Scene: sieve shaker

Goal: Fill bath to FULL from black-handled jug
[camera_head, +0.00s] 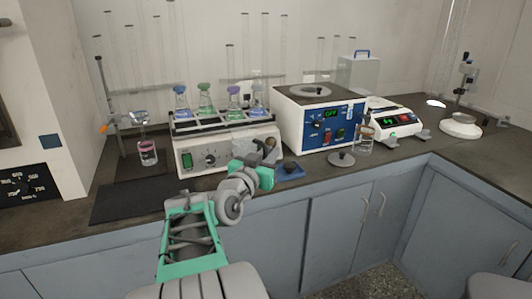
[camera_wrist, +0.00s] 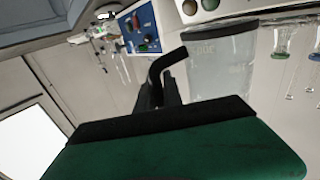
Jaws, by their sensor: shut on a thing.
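My gripper (camera_head: 262,168) is in front of the shaker's right end in the head view, shut on the black handle (camera_wrist: 167,62) of a clear jug (camera_wrist: 222,65). In the wrist view the jug appears beyond the fingers; its fill level cannot be told. In the head view the jug (camera_head: 271,150) is small and partly hidden by my gripper. The bath (camera_head: 285,122) is a white box with a blue front panel, to the right of the jug. Its display reads OFF, and a round ringed opening shows on top. A grey knobbed lid (camera_head: 341,158) lies on the bench before it.
The shaker (camera_head: 205,155) carries several stoppered flasks. A blue pad (camera_head: 293,172) with a dark lump lies by my gripper. A glass jar (camera_head: 366,140) and a balance (camera_head: 398,122) stand right of the bath. A beaker (camera_head: 148,152) stands at left by a dark mat (camera_head: 125,203).

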